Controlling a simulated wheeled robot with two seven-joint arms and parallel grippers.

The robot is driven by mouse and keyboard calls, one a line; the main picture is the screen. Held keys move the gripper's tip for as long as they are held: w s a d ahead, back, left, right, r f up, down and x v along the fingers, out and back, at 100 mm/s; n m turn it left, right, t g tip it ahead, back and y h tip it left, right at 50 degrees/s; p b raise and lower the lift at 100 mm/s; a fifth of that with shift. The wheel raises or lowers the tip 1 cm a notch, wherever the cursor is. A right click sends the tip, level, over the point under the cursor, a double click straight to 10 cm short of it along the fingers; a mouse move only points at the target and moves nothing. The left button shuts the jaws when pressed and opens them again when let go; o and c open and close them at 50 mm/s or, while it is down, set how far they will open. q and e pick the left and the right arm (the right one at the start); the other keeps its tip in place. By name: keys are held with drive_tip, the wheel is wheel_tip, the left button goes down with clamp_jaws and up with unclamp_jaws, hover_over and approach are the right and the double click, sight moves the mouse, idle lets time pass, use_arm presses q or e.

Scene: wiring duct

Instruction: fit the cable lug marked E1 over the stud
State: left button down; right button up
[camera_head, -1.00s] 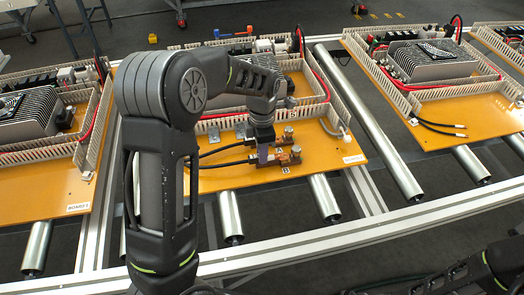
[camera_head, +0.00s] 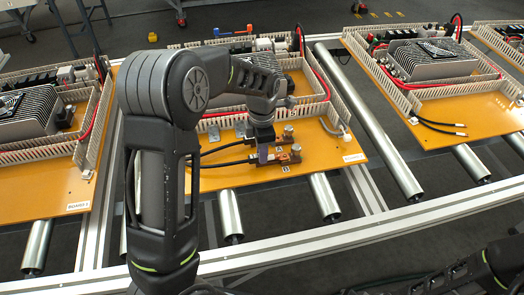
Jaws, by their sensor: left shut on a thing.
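My left gripper (camera_head: 263,152) points down over the front of the middle orange board (camera_head: 235,181). It is shut on the end of a black cable (camera_head: 228,163), close to a copper-coloured lug (camera_head: 281,158). The lug lies beside the front terminal stud (camera_head: 296,151); whether it sits around the stud is too small to tell. A second stud (camera_head: 288,134) stands just behind. Another black cable (camera_head: 221,149) runs behind the held one, its end partly hidden by the gripper. The marking E1 is not legible. My right gripper is out of view.
Pale slotted wiring duct (camera_head: 334,112) borders the middle board, with a heatsink unit and red cable inside. A right-hand board (camera_head: 456,94) carries two loose black cables (camera_head: 441,127). Metal rollers (camera_head: 372,130) and a front rail (camera_head: 300,240) surround the boards.

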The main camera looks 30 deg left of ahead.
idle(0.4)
use_arm(q)
drive_tip(key=shift+f, duration=0.15)
drive_tip(key=c, duration=1.3)
unclamp_jaws()
drive_tip(key=shift+o, duration=0.2)
wheel_tip(320, 180, up, 8)
drive_tip(key=shift+f, duration=0.1)
wheel_tip(320, 180, up, 6)
drive_tip(key=p, duration=0.5)
idle(0.5)
